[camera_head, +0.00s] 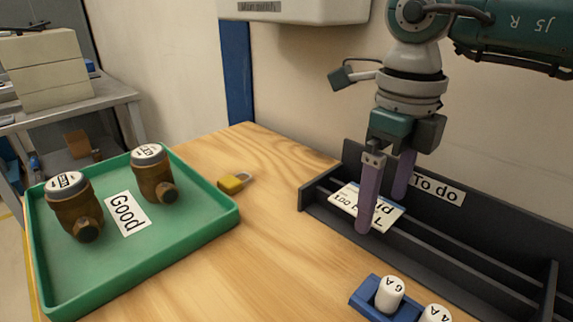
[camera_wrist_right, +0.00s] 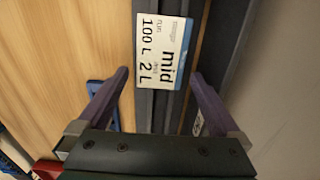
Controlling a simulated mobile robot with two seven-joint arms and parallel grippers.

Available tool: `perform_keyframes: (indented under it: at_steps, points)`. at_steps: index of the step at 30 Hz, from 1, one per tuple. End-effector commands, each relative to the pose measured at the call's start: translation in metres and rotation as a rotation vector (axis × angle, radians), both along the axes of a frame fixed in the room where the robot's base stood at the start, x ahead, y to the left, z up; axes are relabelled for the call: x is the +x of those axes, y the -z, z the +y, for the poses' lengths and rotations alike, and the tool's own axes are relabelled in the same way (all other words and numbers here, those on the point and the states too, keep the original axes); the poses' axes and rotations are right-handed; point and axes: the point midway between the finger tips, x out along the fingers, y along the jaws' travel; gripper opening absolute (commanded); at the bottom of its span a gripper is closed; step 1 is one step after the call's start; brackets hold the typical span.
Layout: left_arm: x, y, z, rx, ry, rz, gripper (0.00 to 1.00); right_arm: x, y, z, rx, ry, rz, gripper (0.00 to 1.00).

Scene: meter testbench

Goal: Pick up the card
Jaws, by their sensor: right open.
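The card (camera_head: 366,205) is white with a blue edge and black print. It lies across the rails of the dark "To do" rack (camera_head: 465,259) at the rack's left end. In the right wrist view the card (camera_wrist_right: 163,50) reads "mid", "100 L" and "2 L", and it lies ahead of the fingertips. My right gripper (camera_head: 387,207) is open, its purple fingers pointing down over the rack. The near finger hides part of the card in the head view. In the right wrist view the fingers (camera_wrist_right: 160,75) are spread with nothing between their tips. My left gripper is out of view.
A green tray (camera_head: 190,234) marked "Good" holds two brown meters (camera_head: 75,207). A yellow padlock (camera_head: 233,183) lies on the wooden table. A blue holder (camera_head: 362,297) with white cylinders (camera_head: 390,292) stands at the front right. The wall rises close behind the rack.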

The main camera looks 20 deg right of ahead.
Motion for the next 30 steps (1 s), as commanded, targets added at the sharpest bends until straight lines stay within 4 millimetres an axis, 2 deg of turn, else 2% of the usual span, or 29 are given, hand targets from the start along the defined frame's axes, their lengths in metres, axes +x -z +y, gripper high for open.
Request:
perform_keyframes:
  at_steps: [28, 30]
  points:
    - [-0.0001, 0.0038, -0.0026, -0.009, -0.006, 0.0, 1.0, 0.0, 0.005, 0.0, 0.0, 0.0, 0.0, 1.0]
    - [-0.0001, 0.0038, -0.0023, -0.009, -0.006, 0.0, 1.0, 0.0, 0.005, 0.0001, 0.0, 0.0, 0.0, 0.94]
